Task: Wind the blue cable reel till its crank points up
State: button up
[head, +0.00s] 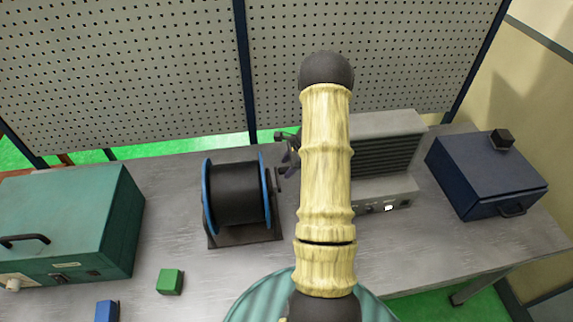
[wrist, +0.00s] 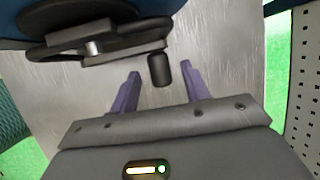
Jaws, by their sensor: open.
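The cable reel (head: 236,194) stands on a dark base on the bench in the head view, with a black drum between blue rims. Its crank (head: 278,180) is on the right side, small in this view; I cannot tell its exact angle there. In the wrist view the dark crank arm (wrist: 125,56) runs from the hub to a black grip (wrist: 160,70). My gripper (wrist: 160,69) is open, its two purple fingers on either side of the grip, with gaps visible. In the head view my gripper (head: 291,158) is right of the reel, partly hidden by my arm.
A teal box (head: 70,215) stands at the left, with a green cube (head: 170,281) and a blue cube (head: 107,311) near the front. A grey vented unit (head: 388,150) is behind my arm. A navy box (head: 485,172) carries a black cube (head: 502,139) at the right. A pegboard (head: 120,70) backs the bench.

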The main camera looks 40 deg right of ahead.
jog(key=shift+w+a+f, duration=0.15)
jog(key=shift+a+f, duration=0.05)
jog(key=shift+f, duration=0.35)
grip_shut()
jog(key=shift+w+b, duration=0.1)
jog(key=shift+b, duration=0.25)
